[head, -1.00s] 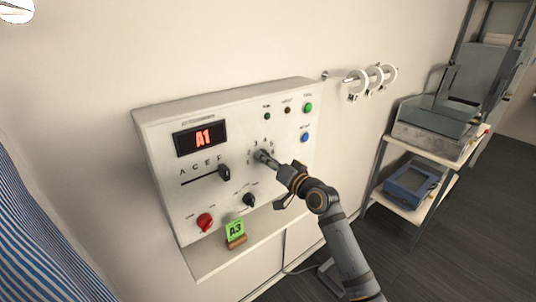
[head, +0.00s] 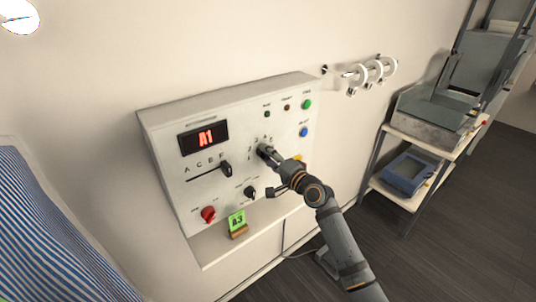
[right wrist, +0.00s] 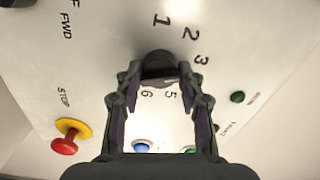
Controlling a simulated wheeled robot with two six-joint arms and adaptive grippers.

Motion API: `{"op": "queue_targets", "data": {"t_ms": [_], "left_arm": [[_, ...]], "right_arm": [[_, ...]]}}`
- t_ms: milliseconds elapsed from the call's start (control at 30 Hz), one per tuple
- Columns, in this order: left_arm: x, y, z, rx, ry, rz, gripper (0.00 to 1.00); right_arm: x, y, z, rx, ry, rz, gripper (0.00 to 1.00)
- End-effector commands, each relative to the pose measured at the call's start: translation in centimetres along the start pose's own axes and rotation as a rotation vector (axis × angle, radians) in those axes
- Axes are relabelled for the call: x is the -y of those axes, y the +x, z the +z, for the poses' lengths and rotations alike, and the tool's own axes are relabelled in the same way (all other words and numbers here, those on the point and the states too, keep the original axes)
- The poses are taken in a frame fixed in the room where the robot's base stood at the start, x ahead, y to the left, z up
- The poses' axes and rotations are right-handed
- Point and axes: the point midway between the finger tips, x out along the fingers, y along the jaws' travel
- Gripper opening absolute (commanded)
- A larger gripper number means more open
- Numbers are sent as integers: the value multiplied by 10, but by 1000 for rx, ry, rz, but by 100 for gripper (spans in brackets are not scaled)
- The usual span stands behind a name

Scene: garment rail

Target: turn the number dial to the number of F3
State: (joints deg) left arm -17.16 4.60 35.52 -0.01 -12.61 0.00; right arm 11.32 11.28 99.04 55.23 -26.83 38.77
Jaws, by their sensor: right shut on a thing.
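The number dial (head: 263,148) is a dark knob on the right part of the white control panel (head: 160,130). Printed numbers ring it, and it also shows in the right wrist view (right wrist: 158,62) with 1, 2, 3, 5 and 6 legible around it. My right gripper (head: 271,157) is shut on the dial; in the right wrist view its fingers (right wrist: 159,76) lie on both sides of the knob. The dial's pointer direction cannot be told. The red display (head: 204,138) seems to read A1. A green card (head: 237,219) on the ledge seems to read A3. My left gripper is not in view.
A black slider handle (head: 226,169), a red knob (head: 208,214) and a small black knob (head: 251,192) are left of my right gripper. Green (head: 307,104) and blue (head: 304,132) buttons are at the upper right. A red stop button (right wrist: 66,142) is close by.

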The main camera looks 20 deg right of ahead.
Motion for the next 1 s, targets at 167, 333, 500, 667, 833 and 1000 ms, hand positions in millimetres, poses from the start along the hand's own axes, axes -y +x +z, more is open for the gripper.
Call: {"op": "queue_targets", "data": {"t_ms": [167,333,500,667,833,1000], "left_arm": [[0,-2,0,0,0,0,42],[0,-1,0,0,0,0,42],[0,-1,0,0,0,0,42],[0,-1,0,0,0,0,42],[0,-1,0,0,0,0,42],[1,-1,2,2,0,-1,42]], "right_arm": [[0,0,0,-1,17,0,7],[0,0,0,-1,19,0,7],[-1,0,0,0,19,1,7],[0,0,0,0,18,1,58],[0,0,0,0,18,0,60],[-1,-2,0,0,17,1,60]]}}
